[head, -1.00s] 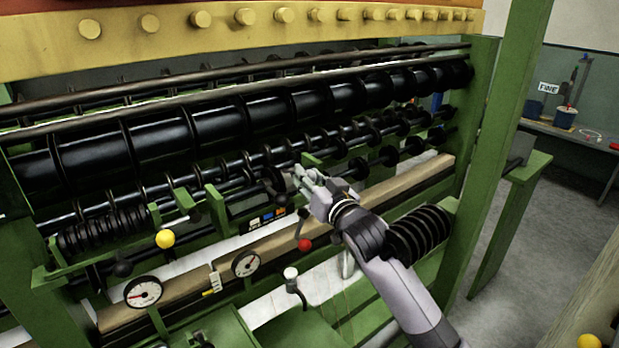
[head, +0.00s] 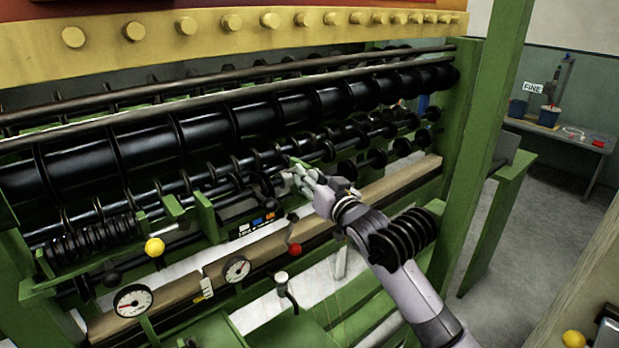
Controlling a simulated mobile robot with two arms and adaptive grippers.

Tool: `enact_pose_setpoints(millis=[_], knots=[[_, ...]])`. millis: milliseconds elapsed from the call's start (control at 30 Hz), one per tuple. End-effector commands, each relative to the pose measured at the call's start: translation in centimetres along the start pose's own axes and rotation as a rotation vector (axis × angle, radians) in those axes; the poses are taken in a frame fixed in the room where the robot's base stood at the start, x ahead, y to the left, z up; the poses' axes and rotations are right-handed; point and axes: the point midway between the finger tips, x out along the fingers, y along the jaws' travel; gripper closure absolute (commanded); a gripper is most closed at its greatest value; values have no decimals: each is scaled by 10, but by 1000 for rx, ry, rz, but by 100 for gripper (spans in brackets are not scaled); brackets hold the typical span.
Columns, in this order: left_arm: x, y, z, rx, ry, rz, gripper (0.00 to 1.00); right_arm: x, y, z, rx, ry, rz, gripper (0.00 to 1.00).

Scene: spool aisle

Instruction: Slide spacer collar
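The machine carries several parallel dark shafts with black collars. One black collar (head: 266,186) sits on a lower shaft just left of my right gripper. I cannot tell for sure that it is the spacer collar. My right gripper (head: 290,171) reaches in from the lower right, with its fingers close to the lower shafts. The fingers are small and partly lost against the dark collars, so neither their opening nor any contact is clear. My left gripper is not in view.
A red-knobbed lever (head: 295,249), a yellow-knobbed lever (head: 155,248) and two dial gauges (head: 237,269) stand in front of the shafts. A green post (head: 490,150) rises at the right. Open floor (head: 540,220) lies beyond it, with a bench (head: 575,138) behind.

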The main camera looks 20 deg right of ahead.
Motion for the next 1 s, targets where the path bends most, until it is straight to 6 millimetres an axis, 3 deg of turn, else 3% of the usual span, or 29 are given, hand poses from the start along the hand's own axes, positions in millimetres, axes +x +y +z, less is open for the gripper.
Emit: enact_pose_setpoints(millis=[200, 567, 767, 1000], knots=[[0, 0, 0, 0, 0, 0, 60, 0, 0, 0, 0, -1, 0, 53], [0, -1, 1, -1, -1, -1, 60, -3, 0, 0, 0, -1, 0, 53], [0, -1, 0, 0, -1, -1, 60, -31, 0, 1, -1, -1, -1, 53], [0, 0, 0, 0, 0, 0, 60, -82, 0, 2, 1, -3, 0, 53]])
